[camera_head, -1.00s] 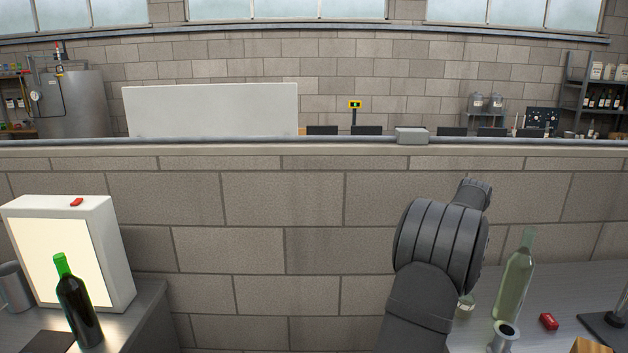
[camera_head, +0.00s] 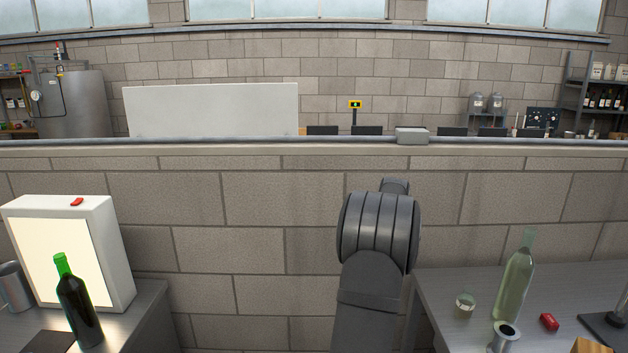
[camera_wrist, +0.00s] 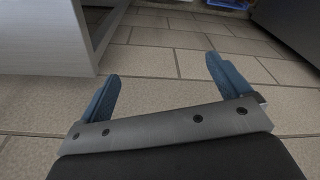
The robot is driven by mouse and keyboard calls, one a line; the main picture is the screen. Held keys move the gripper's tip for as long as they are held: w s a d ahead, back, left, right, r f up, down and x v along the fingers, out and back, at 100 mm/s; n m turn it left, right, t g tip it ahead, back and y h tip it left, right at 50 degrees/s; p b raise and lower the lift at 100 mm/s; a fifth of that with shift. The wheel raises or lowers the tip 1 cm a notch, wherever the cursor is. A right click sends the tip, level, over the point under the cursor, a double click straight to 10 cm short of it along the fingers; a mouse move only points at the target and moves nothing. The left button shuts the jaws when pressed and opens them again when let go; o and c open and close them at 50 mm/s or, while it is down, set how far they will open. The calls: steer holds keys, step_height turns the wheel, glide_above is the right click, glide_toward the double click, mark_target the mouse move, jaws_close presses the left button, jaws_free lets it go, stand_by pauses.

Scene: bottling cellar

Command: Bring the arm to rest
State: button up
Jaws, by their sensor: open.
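In the wrist view my gripper (camera_wrist: 160,88) has its two blue fingers spread wide apart with nothing between them. Tiled floor (camera_wrist: 155,60) shows beyond and below the fingers. In the head view my dark grey arm rises at the centre right, in front of the block wall (camera_head: 285,220). My gripper is hidden there behind the arm.
A left bench (camera_head: 140,315) holds a lit white box (camera_head: 118,250), a dark green-capped bottle (camera_head: 78,305) and a grey cup (camera_head: 15,288). The right bench (camera_head: 450,285) holds a clear bottle (camera_head: 514,285), a small jar (camera_head: 465,306) and a red piece (camera_head: 549,321). The gap between benches holds only my arm.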

steer(key=shift+w+a+f, duration=0.1)
steer(key=shift+w+a, duration=0.05)
steer(key=shift+a, duration=0.5)
steer(key=shift+w+a+f, duration=0.1)
steer(key=shift+w+a, duration=0.05)
steer(key=shift+a, duration=0.45)
steer(key=shift+o, duration=0.7)
